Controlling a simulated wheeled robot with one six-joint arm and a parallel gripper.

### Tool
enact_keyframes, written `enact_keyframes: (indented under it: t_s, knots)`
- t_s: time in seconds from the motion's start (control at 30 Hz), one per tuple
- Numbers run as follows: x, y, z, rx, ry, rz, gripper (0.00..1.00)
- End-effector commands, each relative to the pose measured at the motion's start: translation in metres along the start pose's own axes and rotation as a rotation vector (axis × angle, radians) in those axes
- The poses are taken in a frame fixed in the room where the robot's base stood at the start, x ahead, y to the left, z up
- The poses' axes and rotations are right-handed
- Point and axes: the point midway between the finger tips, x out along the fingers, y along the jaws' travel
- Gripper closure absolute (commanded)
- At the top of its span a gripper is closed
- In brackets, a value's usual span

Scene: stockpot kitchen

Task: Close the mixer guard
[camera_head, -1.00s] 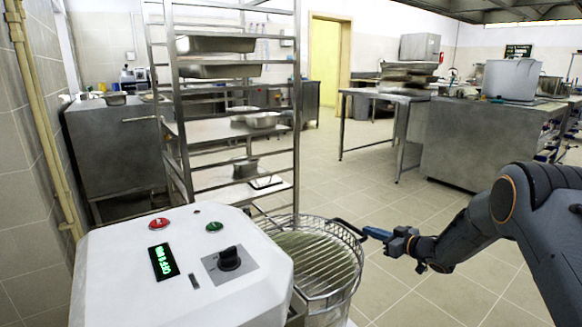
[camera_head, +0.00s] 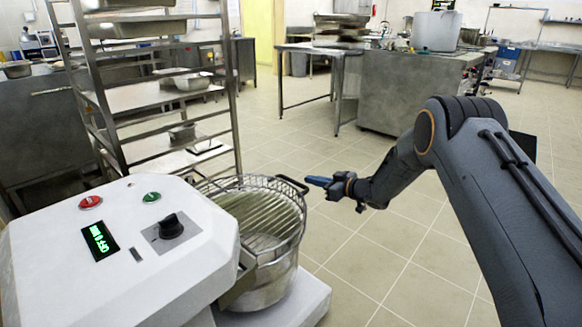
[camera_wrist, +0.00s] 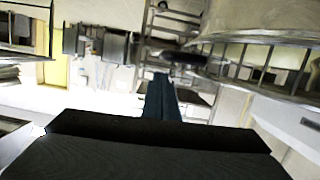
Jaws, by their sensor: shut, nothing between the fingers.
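The mixer is a white machine (camera_head: 120,255) at the lower left of the head view, with a steel bowl (camera_head: 268,275) at its right. The wire guard (camera_head: 250,205) lies over part of the bowl, and a gap shows at the front. Its dark handle (camera_head: 292,186) sticks out at the far right of the rim. My gripper (camera_head: 310,181) is shut and empty, its blue fingertips just right of the handle; I cannot tell whether they touch. In the wrist view, the fingers (camera_wrist: 161,95) point toward the dark handle (camera_wrist: 185,58), with the guard's wire rim (camera_wrist: 265,75) at the right.
The mixer top has a red button (camera_head: 91,202), a green button (camera_head: 151,197), a green display and a black knob (camera_head: 170,222). A steel rack (camera_head: 150,100) stands behind the mixer. A steel counter (camera_head: 410,90) stands farther back. Open tiled floor lies right of the mixer.

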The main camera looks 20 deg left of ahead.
Motion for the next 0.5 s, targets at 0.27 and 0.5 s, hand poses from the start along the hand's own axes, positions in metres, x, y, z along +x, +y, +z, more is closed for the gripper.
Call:
enact_keyframes:
  t_s: [0.27,0.5]
  knots:
    - [-0.055,0.005,-0.019,-0.002,0.009,0.004,1.00]
    - [-0.092,0.006,-0.020,-0.005,0.013,0.003,1.00]
